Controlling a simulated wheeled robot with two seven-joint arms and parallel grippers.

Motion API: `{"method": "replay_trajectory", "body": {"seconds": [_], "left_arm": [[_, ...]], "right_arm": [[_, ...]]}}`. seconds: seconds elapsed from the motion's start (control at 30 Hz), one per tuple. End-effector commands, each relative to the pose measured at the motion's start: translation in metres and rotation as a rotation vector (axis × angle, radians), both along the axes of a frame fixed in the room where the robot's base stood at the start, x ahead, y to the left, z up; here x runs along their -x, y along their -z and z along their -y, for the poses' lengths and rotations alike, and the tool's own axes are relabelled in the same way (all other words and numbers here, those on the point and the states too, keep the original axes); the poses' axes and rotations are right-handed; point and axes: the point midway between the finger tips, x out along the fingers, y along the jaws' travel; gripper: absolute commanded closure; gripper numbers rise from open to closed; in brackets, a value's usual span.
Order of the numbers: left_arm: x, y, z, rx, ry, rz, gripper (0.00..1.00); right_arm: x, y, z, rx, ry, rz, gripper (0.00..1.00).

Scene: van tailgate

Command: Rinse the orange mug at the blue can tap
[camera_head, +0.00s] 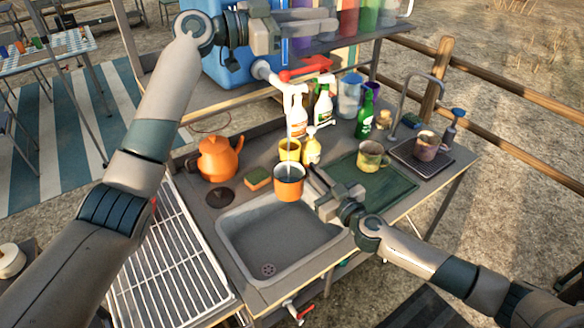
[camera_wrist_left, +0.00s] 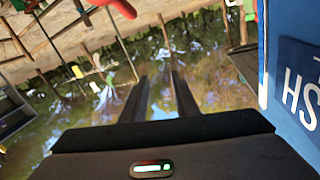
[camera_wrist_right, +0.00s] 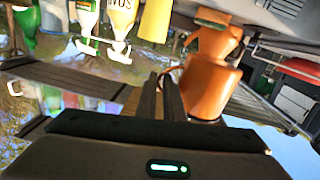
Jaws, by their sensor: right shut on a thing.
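The orange mug (camera_head: 289,188) is held over the back edge of the sink. My right gripper (camera_head: 318,192) is shut on its handle side; the mug also shows beside the fingers in the right wrist view (camera_wrist_right: 212,92). The blue can (camera_head: 228,66) stands on the shelf, with a pale tap (camera_head: 262,69) and a red lever (camera_head: 306,68) at its front. A thin pale vertical streak, like water, shows above the mug. My left gripper (camera_head: 318,20) is empty, fingers apart, in front of the can and above the lever. The lever also shows in the left wrist view (camera_wrist_left: 122,7).
The sink basin (camera_head: 275,240) is empty. An orange kettle (camera_head: 217,160), a sponge (camera_head: 258,178), a yellow mug (camera_head: 290,149) and spray bottles (camera_head: 298,115) stand around it. A patterned mug (camera_head: 370,157) stands on the green mat (camera_head: 395,185). Another mug (camera_head: 426,146) is at the right.

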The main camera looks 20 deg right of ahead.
Motion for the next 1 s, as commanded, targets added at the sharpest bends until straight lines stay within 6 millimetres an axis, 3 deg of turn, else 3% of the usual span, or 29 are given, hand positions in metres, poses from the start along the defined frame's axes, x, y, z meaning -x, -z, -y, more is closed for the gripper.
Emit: {"method": "replay_trajectory", "body": {"seconds": [0.1,0.2,0.23,0.53,0.8,1.0], "left_arm": [[0.0,0.0,0.0,0.0,0.0,0.0,0.72],[0.0,0.0,0.0,0.0,0.0,0.0,0.96],[0.0,0.0,0.0,0.0,0.0,0.0,1.0],[0.014,-0.006,0.013,-0.054,0.031,0.065,1.0],[0.073,-0.014,0.055,-0.304,0.165,0.353,1.0],[0.119,-0.004,0.076,-0.596,0.295,0.661,1.0]], "right_arm": [[0.0,-0.001,0.0,0.0,0.0,0.001,1.0],[0.0,-0.001,0.0,0.0,0.0,0.001,1.0],[0.0,-0.001,0.0,0.0,0.0,0.001,1.0],[0.0,-0.001,0.0,0.0,0.0,0.001,1.0],[0.0,-0.001,0.0,0.0,0.0,0.001,1.0],[0.0,-0.001,0.0,-0.001,0.0,0.002,1.0]]}}
